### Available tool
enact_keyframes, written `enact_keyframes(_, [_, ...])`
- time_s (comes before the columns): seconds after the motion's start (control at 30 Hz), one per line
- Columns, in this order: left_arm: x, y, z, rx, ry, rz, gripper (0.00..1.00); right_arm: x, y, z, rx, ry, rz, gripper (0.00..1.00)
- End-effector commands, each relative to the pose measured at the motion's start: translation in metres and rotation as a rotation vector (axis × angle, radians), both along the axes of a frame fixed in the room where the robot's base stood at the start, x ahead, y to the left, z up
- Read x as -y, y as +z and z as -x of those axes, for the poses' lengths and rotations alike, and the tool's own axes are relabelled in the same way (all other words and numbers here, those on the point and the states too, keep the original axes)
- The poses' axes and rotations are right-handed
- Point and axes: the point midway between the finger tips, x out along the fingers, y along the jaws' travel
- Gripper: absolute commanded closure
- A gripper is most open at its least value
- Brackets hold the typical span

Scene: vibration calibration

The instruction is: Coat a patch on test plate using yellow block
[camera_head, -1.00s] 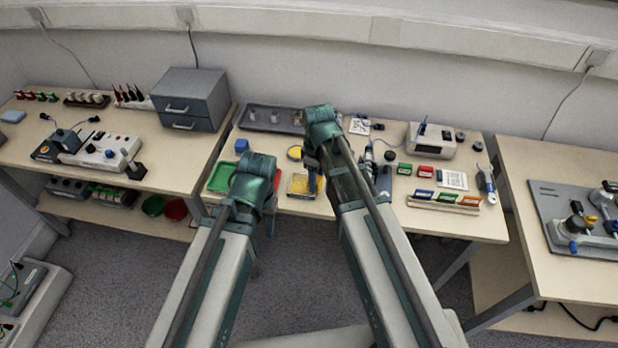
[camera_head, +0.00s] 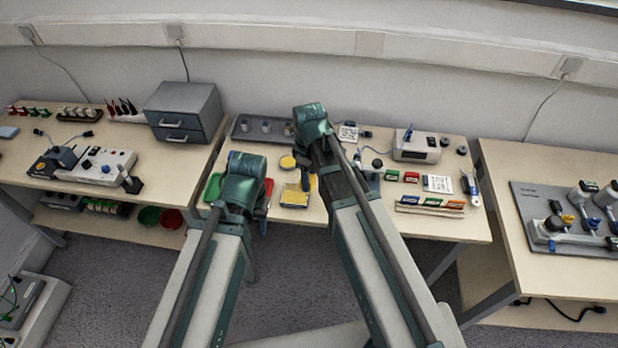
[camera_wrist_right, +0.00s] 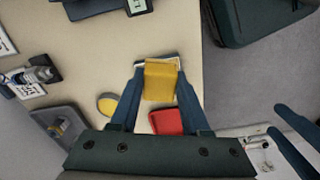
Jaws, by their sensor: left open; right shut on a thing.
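My right gripper (camera_wrist_right: 158,78) is shut on the yellow block (camera_wrist_right: 161,84), seen in the right wrist view. In that view a pale-edged plate shows partly behind the block; I cannot tell whether they touch. In the head view a small framed plate with a yellow face (camera_head: 294,196), probably the test plate, lies near the middle table's front edge. My right gripper (camera_head: 307,168) is just beyond it there, its fingertips partly hidden. My left gripper (camera_wrist_right: 274,119) is open and empty at the right of the wrist view, off the table's front edge.
A red tray (camera_wrist_right: 167,122) and a yellow disc (camera_wrist_right: 108,104) lie near the block. A green tray (camera_head: 211,188) is partly behind my left arm. A grey tray with metal pieces (camera_head: 246,128) stands at the back. Coloured blocks in a rack (camera_head: 430,204) stand at the right.

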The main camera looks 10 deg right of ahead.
Motion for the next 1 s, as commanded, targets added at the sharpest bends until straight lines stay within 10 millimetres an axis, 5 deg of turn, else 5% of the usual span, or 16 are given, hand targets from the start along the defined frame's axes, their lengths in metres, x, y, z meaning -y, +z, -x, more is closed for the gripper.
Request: enact_keyframes(1.0, [0.000, 0.039, 0.000, 0.000, 0.000, 0.000, 0.50, 0.000, 0.039, 0.000, 0.000, 0.000, 0.000, 1.00])
